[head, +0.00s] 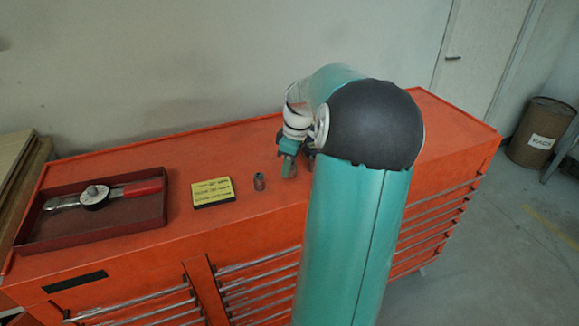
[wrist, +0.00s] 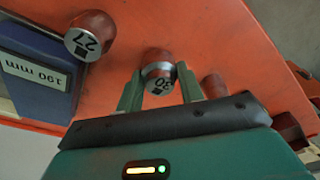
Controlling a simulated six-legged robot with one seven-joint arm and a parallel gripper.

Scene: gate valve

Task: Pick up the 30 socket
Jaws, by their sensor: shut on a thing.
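The 30 socket (wrist: 157,77) shows in the wrist view, a short red and silver cylinder with "30" on its end face. My gripper (wrist: 160,88) has its two green fingers on either side of it and is shut on it. The socket appears at or just above the orange cabinet top; the exact height is hard to tell. In the head view my gripper (head: 289,160) is over the cabinet top, partly behind my arm, and I cannot make out the 30 socket there.
Another reddish socket (wrist: 214,86) is close to the right finger.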

